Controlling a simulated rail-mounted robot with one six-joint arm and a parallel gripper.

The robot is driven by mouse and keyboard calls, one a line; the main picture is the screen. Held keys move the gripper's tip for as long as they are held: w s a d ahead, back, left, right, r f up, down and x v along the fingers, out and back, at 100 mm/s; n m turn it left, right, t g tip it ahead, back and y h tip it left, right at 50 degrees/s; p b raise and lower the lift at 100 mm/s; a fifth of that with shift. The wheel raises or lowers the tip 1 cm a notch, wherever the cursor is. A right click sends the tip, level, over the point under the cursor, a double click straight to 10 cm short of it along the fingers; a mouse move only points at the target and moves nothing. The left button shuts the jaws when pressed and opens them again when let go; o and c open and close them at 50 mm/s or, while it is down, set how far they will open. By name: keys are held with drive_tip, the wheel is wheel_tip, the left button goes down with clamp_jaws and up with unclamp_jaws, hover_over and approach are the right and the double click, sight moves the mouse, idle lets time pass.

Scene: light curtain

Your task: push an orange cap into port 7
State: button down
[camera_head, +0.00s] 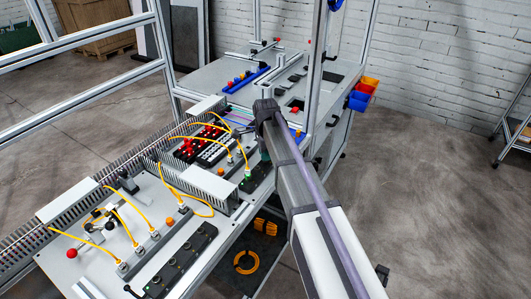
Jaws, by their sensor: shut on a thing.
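My arm reaches in from the lower right. My gripper (264,155) points down near the dark port block (258,180) at the middle of the bench, mostly hidden by my wrist. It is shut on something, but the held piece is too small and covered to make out. A grey block with yellow-cabled ports (150,247) and a dark block with round ports (182,262) lie at front left. An orange cap (170,221) sits by the grey block. Small orange pieces stand on a blue rack (247,80) at the back. No port numbers are readable.
Yellow cables (205,140) loop over the bench between the ports. A slotted grey cable duct (150,160) and red terminals (188,148) lie left of my gripper. Blue and orange bins (362,95) hang farther right.

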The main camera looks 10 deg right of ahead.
drive_tip(key=c, duration=0.9)
unclamp_jaws()
drive_tip(key=shift+c, duration=0.2)
drive_tip(key=shift+o, duration=0.3)
drive_tip(key=o, duration=0.3)
drive_tip(key=shift+o, duration=0.2)
wheel_tip(320, 180, up, 8)
drive_tip(key=p, duration=0.7)
drive_tip(key=shift+f+p, duration=0.15)
drive_tip(key=shift+p, duration=0.25)
drive_tip(key=shift+f, duration=0.1)
